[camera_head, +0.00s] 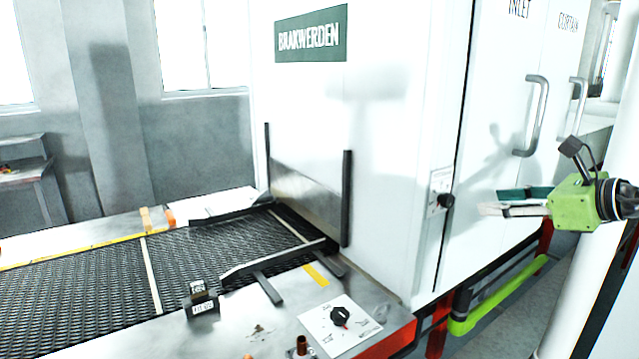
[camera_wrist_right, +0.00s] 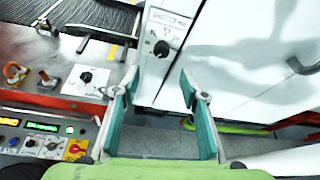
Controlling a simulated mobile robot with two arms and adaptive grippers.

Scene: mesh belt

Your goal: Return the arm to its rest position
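My right gripper (camera_head: 492,203) has a green body and teal-lined fingers. It is in the air in front of the machine's white doors, at the right of the head view. In the right wrist view its two fingers (camera_wrist_right: 158,82) stand well apart with nothing between them. It looks clear of the door, with a gap I cannot measure. My left arm and left gripper are not in view.
A white machine (camera_head: 390,140) has a door handle (camera_head: 534,115) and a small knob panel (camera_head: 441,188) close to my gripper. A black mesh belt (camera_head: 90,290) enters it at left. A dial plate (camera_head: 341,325) sits in front. A lime-green bar (camera_head: 495,300) runs low.

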